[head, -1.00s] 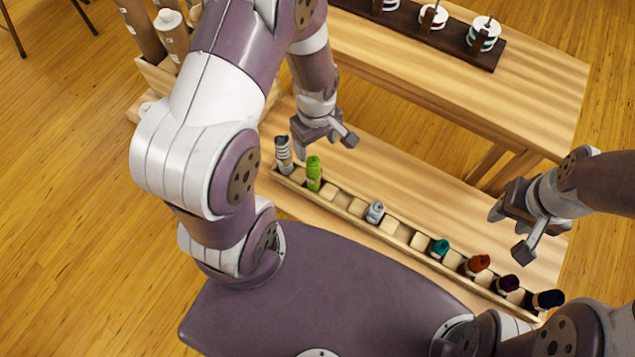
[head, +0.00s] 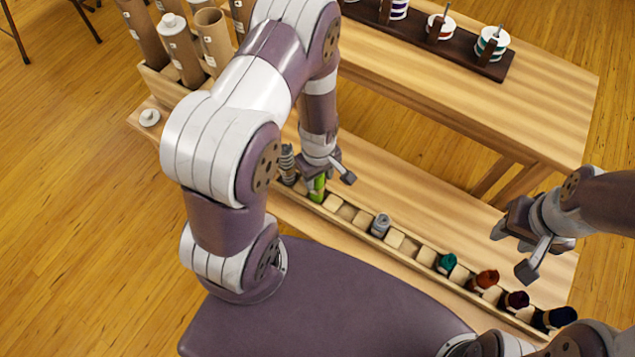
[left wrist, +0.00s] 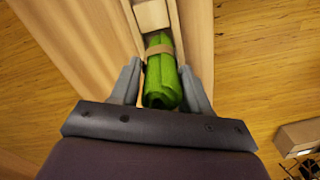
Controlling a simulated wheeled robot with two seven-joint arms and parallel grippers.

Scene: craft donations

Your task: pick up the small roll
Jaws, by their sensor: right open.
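Several small rolls stand in the slots of a long narrow wooden tray (head: 336,206). A bright green roll (head: 317,187) with a tan band stands near its left end and also shows in the left wrist view (left wrist: 162,78). My left gripper (head: 329,182) is open, with its fingers on either side of the green roll; in the head view it partly hides the roll. A striped grey roll (head: 288,165) stands just left of it. A grey roll (head: 380,225) and a teal roll (head: 447,263) stand farther right. My right gripper (head: 518,244) is open and empty above the bench.
Orange (head: 487,279), dark purple (head: 517,300) and navy (head: 560,317) rolls fill the tray's right end. Tall brown tubes (head: 182,50) stand in a wooden box at upper left. A dark rack (head: 490,65) with spools lies on the higher table behind. The bench behind the tray is mostly clear.

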